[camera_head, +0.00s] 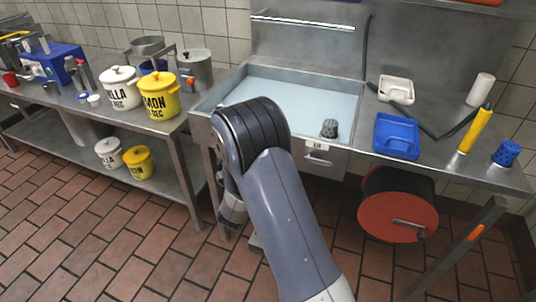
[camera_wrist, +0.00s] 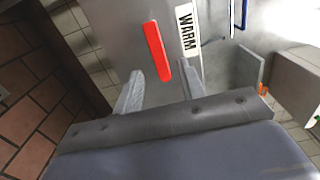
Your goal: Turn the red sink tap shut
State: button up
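The red tap handle (camera_wrist: 157,50) is a red bar on a grey metal face in the wrist view, beside a white label reading WARM (camera_wrist: 188,30). My gripper (camera_wrist: 161,85) is open, with one finger on each side of the lower end of the red bar in the picture. I see no finger touching it, and the depth between them is unclear. In the head view my gripper (camera_head: 232,208) is low in front of the sink (camera_head: 207,103), mostly hidden by my arm. The red handle does not show there.
The sink holds pale blue liquid and a dark grey cup-like piece (camera_head: 329,128). A red hose reel (camera_head: 398,217) hangs under the counter at right. A blue tray (camera_head: 396,136) lies above it. Yellow and white tubs (camera_head: 158,95) stand on the left table.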

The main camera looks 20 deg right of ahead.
jog(key=v, duration=0.6)
jog(key=shift+s+a, duration=0.2)
jog(key=shift+s, duration=0.05)
jog(key=x, duration=1.1)
jog(key=shift+s, duration=0.1)
